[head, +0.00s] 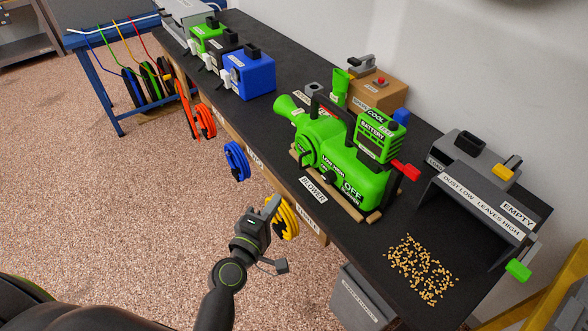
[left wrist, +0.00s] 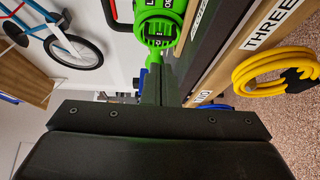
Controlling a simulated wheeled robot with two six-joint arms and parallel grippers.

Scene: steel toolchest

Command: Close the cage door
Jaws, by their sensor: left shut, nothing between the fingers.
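No cage door can be made out in either view. My left gripper (head: 271,207) is shut and empty in the head view, in front of the bench's front edge and beside a coiled yellow cord (head: 288,222). In the left wrist view the closed fingers (left wrist: 157,84) point toward the green blower (left wrist: 160,22), with the yellow cord (left wrist: 270,78) to the right. My right gripper is not in view.
The long black bench (head: 285,120) carries the green blower (head: 335,160), a blue box (head: 248,75) and scattered tan pellets (head: 420,268). A grey bin (head: 357,300) stands below its front edge. A yellow bar (head: 553,302) crosses the lower right.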

